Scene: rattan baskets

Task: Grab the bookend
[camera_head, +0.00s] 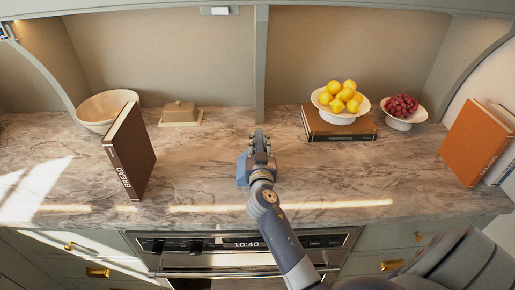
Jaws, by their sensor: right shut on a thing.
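My right gripper (259,142) is over the middle of the marble counter, its arm coming in from the bottom right. It is shut on a small blue-grey piece, which looks like the bookend (242,168). Only the left part of the bookend shows clearly; the gripper and wrist hide the rest. I cannot tell whether it touches the counter. My left gripper is not in view.
A brown book (130,152) stands tilted at the left, near a bowl (104,108) and a butter dish (181,114). A lying book (338,132) carries a lemon bowl (341,115). Grapes fill a bowl (403,119). An orange book (473,143) leans right. Counter (350,178) centre-right is clear.

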